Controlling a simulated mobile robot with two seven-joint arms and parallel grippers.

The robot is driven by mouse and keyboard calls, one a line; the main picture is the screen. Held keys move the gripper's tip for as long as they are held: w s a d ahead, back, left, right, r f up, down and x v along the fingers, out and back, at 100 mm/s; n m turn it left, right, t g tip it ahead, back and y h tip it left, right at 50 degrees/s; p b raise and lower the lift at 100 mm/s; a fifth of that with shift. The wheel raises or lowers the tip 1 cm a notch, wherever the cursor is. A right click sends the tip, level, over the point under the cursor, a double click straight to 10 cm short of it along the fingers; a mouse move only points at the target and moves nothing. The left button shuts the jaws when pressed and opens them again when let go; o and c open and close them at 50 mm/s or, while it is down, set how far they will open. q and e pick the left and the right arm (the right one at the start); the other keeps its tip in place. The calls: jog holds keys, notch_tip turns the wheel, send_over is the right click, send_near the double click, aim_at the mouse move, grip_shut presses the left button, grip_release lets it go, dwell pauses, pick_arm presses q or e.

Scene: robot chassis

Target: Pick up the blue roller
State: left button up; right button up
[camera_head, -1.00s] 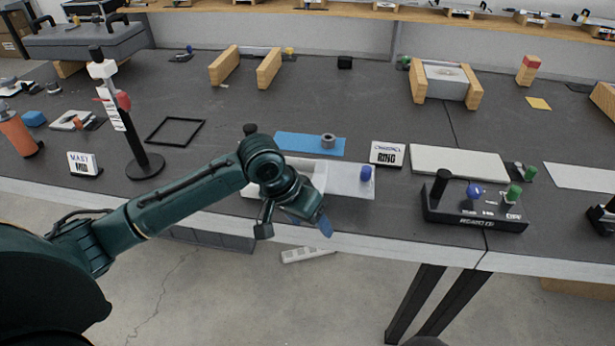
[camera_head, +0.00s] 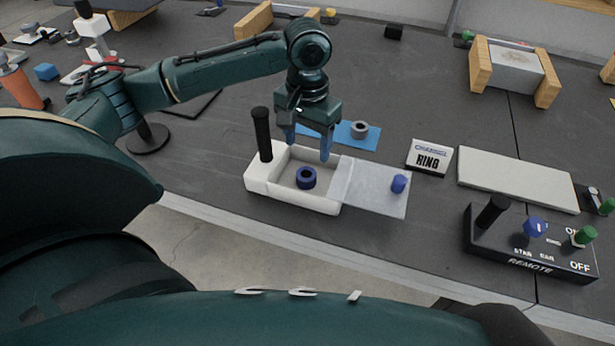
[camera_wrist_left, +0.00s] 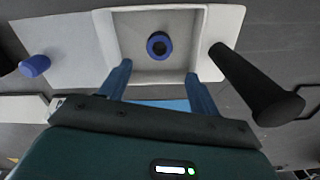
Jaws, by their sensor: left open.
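The blue roller (camera_head: 306,177) is a small dark blue ring-shaped piece with a hole. It lies on the floor of the open compartment of a white box (camera_head: 318,205). My left gripper (camera_head: 308,148) points down above the box, its two blue fingers apart and empty. In the head view, the fingertips are just behind and above the roller. In the left wrist view the roller (camera_wrist_left: 159,45) shows beyond the gap between the fingers (camera_wrist_left: 158,71), not touching them. My right gripper is not in view.
A black post (camera_head: 262,135) rises at the box's left end, close to my left gripper. A pale lid plate (camera_head: 370,192) with a blue knob (camera_head: 399,183) extends right. Behind are a blue mat (camera_head: 350,143) with a grey ring (camera_head: 360,130) and a RING sign (camera_head: 430,157). A black remote panel (camera_head: 510,246) stands right.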

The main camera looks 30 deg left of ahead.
aim_at(308, 172)
pick_arm(q)
notch_tip(308, 172, down, 8)
jog(key=shift+s+d+r+b, duration=0.15)
jog(key=shift+r+b, duration=0.1)
jog(key=shift+b, duration=0.2)
jog(key=c, duration=1.1)
